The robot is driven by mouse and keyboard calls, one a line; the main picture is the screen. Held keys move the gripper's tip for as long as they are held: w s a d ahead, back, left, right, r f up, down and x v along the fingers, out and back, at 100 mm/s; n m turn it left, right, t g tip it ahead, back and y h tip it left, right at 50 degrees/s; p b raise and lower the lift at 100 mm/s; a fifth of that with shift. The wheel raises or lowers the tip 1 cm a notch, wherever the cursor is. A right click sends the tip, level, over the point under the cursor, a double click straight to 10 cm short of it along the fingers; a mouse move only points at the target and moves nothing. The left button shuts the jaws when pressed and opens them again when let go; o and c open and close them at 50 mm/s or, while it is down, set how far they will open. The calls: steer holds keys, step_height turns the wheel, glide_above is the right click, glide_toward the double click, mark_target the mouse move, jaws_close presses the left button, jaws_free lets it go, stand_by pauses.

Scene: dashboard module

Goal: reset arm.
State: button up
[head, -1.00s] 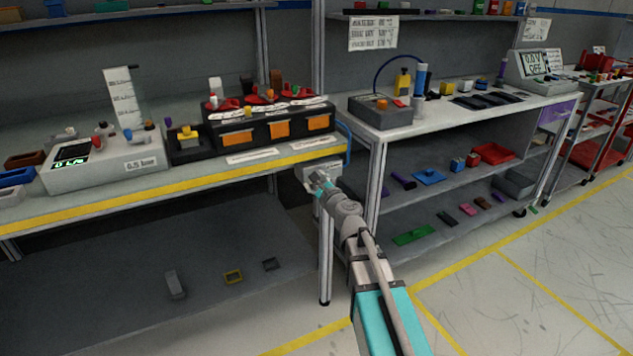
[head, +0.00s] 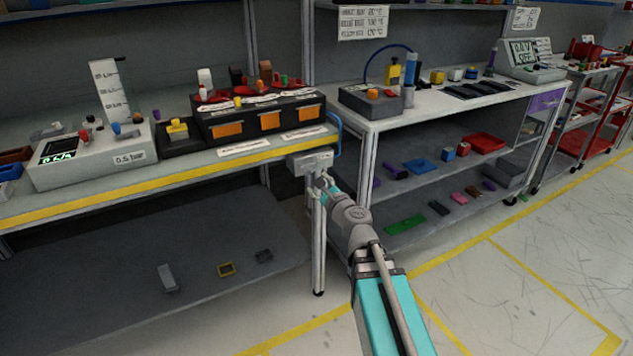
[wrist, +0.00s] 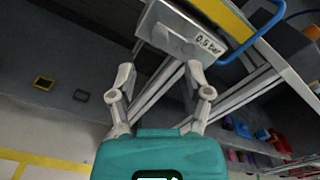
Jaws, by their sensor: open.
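My gripper (head: 322,185) is in front of the corner leg of the yellow-edged workbench (head: 170,182), just below a grey box (head: 310,160) fixed at the bench edge. In the wrist view my gripper (wrist: 160,85) is open, its two fingers apart with nothing between them.
A black module with orange-fronted drawers (head: 265,122) and a white gauge unit (head: 85,160) stand on the bench. A second table (head: 400,118) with loaded lower shelves is to the right. A blue hose (wrist: 255,50) loops beside the box. The marked floor (head: 530,270) at right is clear.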

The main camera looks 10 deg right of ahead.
stand_by(0.3)
steer(key=s+a+f+n+g+y, duration=0.1)
steer(key=s+a+f+n+g, duration=0.3)
steer(key=n, duration=0.4)
steer(key=s+a+f+n+g+y, duration=0.1)
steer(key=s+a+f+n+g, duration=0.25)
steer(key=f+n+g, duration=0.35)
steer(key=s+d+f+n+g+h+p, duration=0.1)
steer(key=s+d+f+n+g+h, duration=0.25)
steer(key=s+d+n, duration=0.2)
steer(key=s+d+f+n+g+h, duration=0.3)
steer(key=s+d+n+h, duration=0.15)
steer(key=s, duration=0.25)
step_height(320, 180, up, 28)
steer(key=p, duration=2.8)
steer(key=shift+r+p, duration=0.25)
steer(key=shift+p, duration=0.05)
